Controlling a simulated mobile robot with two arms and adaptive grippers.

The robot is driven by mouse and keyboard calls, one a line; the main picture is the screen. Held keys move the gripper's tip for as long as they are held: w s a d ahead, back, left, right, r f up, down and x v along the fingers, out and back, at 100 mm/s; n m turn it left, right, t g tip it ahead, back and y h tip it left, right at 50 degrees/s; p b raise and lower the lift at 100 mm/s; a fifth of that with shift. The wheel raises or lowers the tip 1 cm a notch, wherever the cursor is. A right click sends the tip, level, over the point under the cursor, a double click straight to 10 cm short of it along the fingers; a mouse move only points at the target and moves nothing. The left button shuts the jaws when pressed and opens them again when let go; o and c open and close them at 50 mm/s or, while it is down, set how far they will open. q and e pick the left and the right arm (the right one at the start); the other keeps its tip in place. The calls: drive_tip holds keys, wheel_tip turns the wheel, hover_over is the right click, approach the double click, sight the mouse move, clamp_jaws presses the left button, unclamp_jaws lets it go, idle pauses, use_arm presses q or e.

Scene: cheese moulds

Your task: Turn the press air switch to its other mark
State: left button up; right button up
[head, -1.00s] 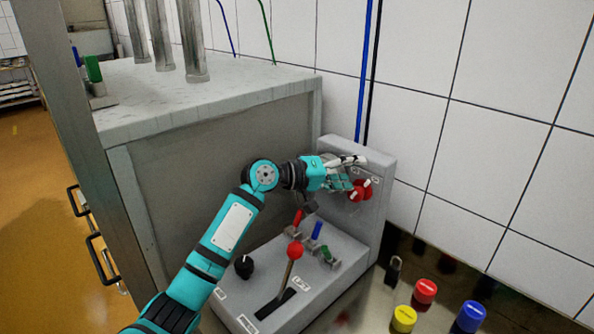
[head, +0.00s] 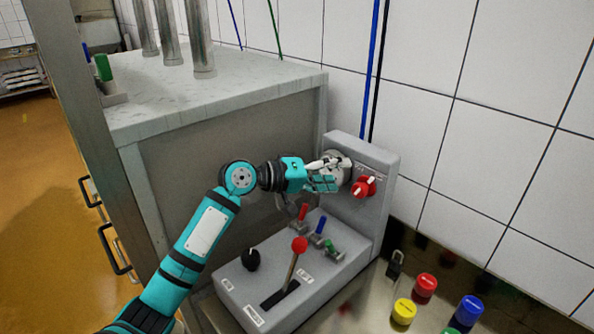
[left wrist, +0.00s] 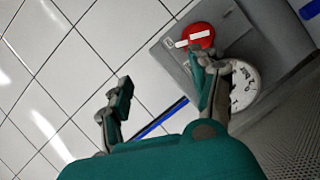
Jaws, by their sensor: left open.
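A red rotary switch (head: 364,187) with a white bar sits on the upright grey panel (head: 380,156) by the tiled wall. In the left wrist view the red switch (left wrist: 201,36) is just beyond one finger, its white bar slightly tilted, with a small label at the bar's left end. My left gripper (head: 333,173) is open, just left of the switch and in front of a round gauge (head: 346,166). In the left wrist view its fingers (left wrist: 162,88) are spread with nothing between them, and one overlaps the gauge (left wrist: 243,85). The right gripper is not seen.
A grey console (head: 318,280) below carries a red-balled lever (head: 299,245), a black knob (head: 250,259) and small coloured toggles. A padlock (head: 395,263) and red, yellow and blue round items stand at right. A grey cabinet (head: 220,160) is behind my arm.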

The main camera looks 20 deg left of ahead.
use_arm(q)
drive_tip(key=s+a+r+p, duration=0.2)
drive_tip(key=s+a+r, duration=0.1)
drive_tip(key=s, duration=0.5)
drive_tip(key=shift+s+a+r, duration=0.35)
drive_tip(key=shift+a, duration=0.5)
drive_tip(key=shift+p, duration=0.3)
drive_tip(key=shift+o, duration=0.2)
